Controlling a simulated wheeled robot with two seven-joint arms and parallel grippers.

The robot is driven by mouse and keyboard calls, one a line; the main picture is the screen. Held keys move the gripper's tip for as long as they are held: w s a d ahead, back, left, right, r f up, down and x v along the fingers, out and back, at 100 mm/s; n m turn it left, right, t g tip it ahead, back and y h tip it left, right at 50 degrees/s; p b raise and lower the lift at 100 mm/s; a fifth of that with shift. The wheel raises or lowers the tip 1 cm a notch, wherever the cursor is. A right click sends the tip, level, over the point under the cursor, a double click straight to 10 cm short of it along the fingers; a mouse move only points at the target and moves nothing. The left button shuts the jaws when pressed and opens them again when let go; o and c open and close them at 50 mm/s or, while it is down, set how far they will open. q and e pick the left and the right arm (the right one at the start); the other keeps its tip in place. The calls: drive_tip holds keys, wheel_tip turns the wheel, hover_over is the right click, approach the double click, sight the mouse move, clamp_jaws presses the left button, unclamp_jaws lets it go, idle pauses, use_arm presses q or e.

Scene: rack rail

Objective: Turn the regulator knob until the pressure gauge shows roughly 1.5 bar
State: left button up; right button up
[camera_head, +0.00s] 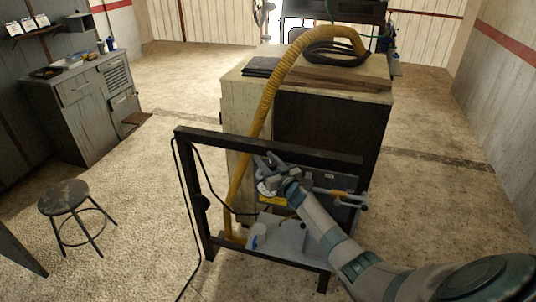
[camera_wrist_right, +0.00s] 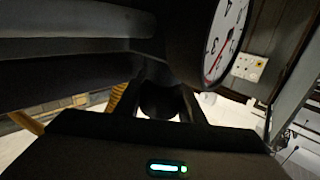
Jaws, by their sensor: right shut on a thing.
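The pressure gauge (camera_wrist_right: 229,42) has a white face with black numerals and a red needle. In the right wrist view it is seen steeply from the side and cut off by the top edge, so I cannot read its value. The regulator knob (camera_wrist_right: 159,101) is dark and round, between the fingers of my right gripper (camera_wrist_right: 164,104), which is shut on it. In the head view my right gripper (camera_head: 266,167) is at the dark rack frame (camera_head: 270,146), and its wrist hides the knob. My left gripper is not in view.
A yellow hose (camera_head: 268,92) runs down behind the rack frame. A grey tray (camera_head: 285,240) lies low in the frame. A stool (camera_head: 63,198) stands at left with open floor around it.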

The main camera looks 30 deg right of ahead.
drive_tip(key=shift+a+f+n+y+b, duration=0.1)
drive_tip(key=shift+a+n+y+b, duration=0.15)
drive_tip(key=shift+n+y, duration=0.75)
drive_tip(key=shift+a+n+y+b, duration=0.25)
drive_tip(key=shift+n+y, duration=0.25)
drive_tip(key=shift+y, duration=0.9)
drive_tip(key=o, duration=0.8)
drive_tip(key=shift+c, duration=0.2)
drive_tip(key=shift+s, duration=0.15)
drive_tip(key=b+v, duration=0.4)
drive_tip(key=v, duration=1.3)
drive_tip(key=shift+r, duration=0.35)
